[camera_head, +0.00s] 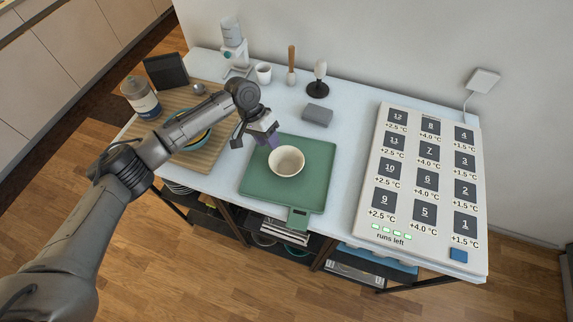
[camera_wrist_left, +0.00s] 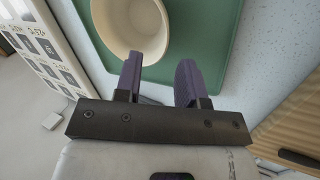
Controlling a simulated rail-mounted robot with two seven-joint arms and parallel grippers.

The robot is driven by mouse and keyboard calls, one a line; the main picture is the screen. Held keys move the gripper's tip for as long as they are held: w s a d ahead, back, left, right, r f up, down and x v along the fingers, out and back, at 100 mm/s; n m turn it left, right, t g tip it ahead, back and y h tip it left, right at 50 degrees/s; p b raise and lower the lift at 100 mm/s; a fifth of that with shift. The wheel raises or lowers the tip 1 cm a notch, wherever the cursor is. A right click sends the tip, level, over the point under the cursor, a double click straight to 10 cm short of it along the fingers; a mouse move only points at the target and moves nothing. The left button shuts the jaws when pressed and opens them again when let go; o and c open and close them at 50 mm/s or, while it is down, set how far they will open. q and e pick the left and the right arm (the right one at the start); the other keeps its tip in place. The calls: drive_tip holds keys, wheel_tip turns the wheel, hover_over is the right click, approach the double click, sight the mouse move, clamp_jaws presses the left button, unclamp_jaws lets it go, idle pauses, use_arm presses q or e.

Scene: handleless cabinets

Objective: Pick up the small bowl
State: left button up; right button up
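A small cream bowl (camera_head: 287,161) stands upright on a green board (camera_head: 257,182) with a small tab at its front edge. My left gripper (camera_head: 270,140) is just above and left of the bowl's rim. In the left wrist view the purple fingers of my left gripper (camera_wrist_left: 160,63) are apart with nothing held between them. The bowl (camera_wrist_left: 139,24) shows just beyond the fingertips, and one fingertip overlaps its rim in the picture. I cannot tell whether it touches. My right gripper is in neither view.
On the left, a wooden board (camera_head: 212,152) carries nested bowls (camera_head: 197,141), partly hidden by my arm, and a jar (camera_head: 141,98) stands nearby. A grey block (camera_head: 317,115) lies behind the green board. A large numbered panel (camera_head: 403,158) fills the table's right side.

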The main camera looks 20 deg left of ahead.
sight(276, 156)
use_arm(q)
drive_tip(key=shift+x, duration=3.45)
drive_tip(key=shift+a+f, duration=0.1)
drive_tip(key=shift+a, duration=0.05)
drive_tip(key=shift+c, duration=0.4)
clamp_jaws()
